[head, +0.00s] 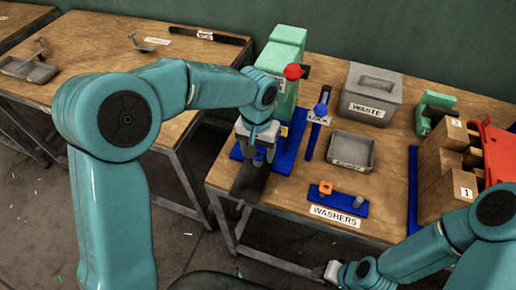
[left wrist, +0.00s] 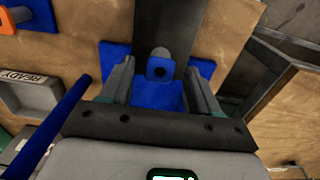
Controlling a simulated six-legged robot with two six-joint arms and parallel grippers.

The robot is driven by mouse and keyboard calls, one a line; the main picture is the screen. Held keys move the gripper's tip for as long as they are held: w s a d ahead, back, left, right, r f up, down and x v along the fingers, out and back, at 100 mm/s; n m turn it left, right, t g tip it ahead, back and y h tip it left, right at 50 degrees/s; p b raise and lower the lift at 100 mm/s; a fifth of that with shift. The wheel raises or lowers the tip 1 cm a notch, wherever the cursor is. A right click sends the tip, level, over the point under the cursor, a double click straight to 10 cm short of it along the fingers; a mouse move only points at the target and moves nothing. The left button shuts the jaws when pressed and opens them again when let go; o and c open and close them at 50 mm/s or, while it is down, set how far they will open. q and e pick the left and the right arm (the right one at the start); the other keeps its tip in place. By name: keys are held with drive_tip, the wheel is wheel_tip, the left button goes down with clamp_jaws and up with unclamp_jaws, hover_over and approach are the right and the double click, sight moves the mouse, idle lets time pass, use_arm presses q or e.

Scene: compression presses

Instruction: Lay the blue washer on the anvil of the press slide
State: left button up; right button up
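The blue washer (left wrist: 160,70), a small blue piece with a dark hole, shows in the left wrist view between my left gripper's fingers. It overlaps a grey rounded post at the dark press slide (left wrist: 190,35); I cannot tell whether it rests fully on the anvil. My left gripper (head: 259,154) is low over the slide at the green press (head: 283,60). Its fingers are spread, with a gap on each side of the washer. In the head view the gripper hides the washer. My right gripper (head: 334,271) is at the bottom edge, its opening unclear.
The washer rack (head: 338,203) holds an orange washer (head: 326,188) right of the slide. Behind stand a grey tray (head: 351,152), a waste bin (head: 371,95) and a blue-handled stand (head: 318,115). Wooden blocks (head: 445,185) and a red object (head: 497,150) are at right.

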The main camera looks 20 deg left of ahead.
use_arm(q)
drive_tip(key=shift+r, duration=0.1)
wheel_tip(320, 180, up, 16)
drive_tip(key=shift+a, duration=0.15)
idle(0.3)
